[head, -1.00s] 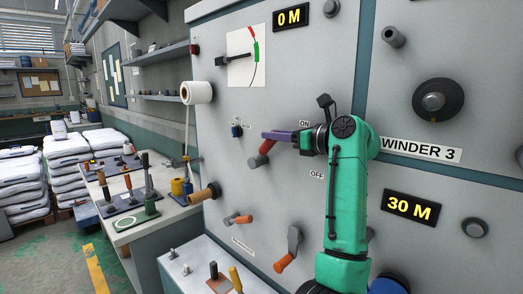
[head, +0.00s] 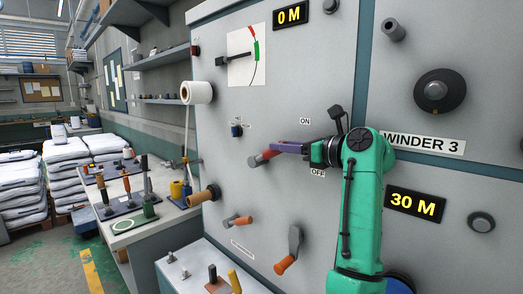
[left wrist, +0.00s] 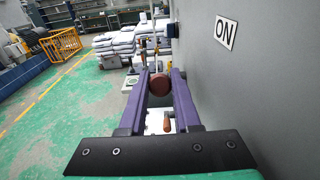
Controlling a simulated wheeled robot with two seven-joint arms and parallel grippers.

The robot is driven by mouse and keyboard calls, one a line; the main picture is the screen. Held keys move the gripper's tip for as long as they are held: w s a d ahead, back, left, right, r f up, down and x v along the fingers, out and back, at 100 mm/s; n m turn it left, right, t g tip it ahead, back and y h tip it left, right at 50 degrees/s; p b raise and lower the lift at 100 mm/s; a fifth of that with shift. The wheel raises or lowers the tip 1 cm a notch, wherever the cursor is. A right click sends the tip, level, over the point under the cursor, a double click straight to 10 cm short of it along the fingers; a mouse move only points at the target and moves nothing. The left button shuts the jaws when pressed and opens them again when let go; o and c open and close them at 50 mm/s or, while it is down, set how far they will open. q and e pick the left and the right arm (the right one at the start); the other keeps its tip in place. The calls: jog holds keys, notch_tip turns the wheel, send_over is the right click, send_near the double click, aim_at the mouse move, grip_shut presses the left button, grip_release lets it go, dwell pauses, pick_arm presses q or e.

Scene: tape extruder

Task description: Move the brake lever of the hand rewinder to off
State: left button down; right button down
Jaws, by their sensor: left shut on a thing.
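My left gripper (head: 280,149), with purple fingers on a green arm, is shut on the lever, near the OFF label. In the left wrist view the round end of the handle (left wrist: 160,84) shows between the two fingertips (left wrist: 160,76). The lever's pivot is hidden behind the gripper. The ON label (left wrist: 226,32) shows at upper right there. My right gripper is not in view.
Below are two more orange-handled levers, a small one (head: 238,220) and a larger crank (head: 288,250). A tape roll (head: 197,92) and a brown spool (head: 204,196) stick out at the panel's left. A side table (head: 130,222) with tools stands left.

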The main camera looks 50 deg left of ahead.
pick_arm(q)
jog(key=f+b, duration=0.1)
jog(key=d+f, duration=0.1)
jog(key=f, duration=0.1)
jog(key=shift+w+d+b, duration=0.1)
jog(key=shift+d+b, duration=0.05)
jog(key=shift+b, duration=0.2)
jog(key=shift+r, duration=0.1)
jog(key=f+b, duration=0.2)
jog(key=shift+d+f, duration=0.25)
jog(key=shift+f, duration=0.05)
jog(key=c, duration=0.5)
grip_release()
jog(key=shift+c, duration=0.2)
